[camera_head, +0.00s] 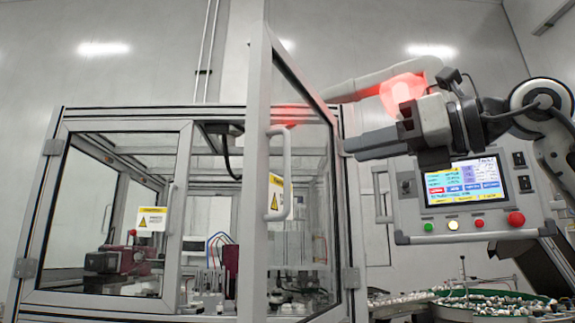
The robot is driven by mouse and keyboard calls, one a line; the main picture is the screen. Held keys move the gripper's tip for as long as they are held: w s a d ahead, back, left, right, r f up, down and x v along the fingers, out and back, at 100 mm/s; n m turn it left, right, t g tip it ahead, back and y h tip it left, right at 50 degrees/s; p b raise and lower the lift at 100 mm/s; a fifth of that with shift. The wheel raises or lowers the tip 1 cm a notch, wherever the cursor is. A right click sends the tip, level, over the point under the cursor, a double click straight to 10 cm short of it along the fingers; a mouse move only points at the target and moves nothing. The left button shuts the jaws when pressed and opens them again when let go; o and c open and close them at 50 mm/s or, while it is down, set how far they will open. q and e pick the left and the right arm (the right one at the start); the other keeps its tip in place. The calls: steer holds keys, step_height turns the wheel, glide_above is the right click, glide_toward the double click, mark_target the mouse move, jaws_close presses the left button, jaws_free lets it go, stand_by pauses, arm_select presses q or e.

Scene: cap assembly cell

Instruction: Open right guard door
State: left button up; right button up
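The right guard door (256,200) is a framed clear panel, swung outward from the cell towards me and standing open. Its hinged side is at the right post of the cell, and its free edge stands nearest me. Its grey handle (286,172) and a yellow warning label show near that free edge. My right gripper (378,141) is to the right of the door, pointing left near the hinge side and apart from the handle. Its finger gap is not clear from this side. My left gripper is out of view.
The left guard door (110,296) is shut, with its own handle and label. A control panel (465,195) with a lit screen and buttons stands right, behind my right arm. A round feeder (495,305) full of small parts is below it. Machinery shows inside the cell.

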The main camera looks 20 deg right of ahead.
steer(key=d+r, duration=0.1)
steer(key=p, duration=0.4)
glide_above(287, 207)
steer(key=shift+w+t+h, duration=0.3)
steer(key=shift+t, duration=0.1)
steer(key=shift+d, duration=0.1)
jaws_close()
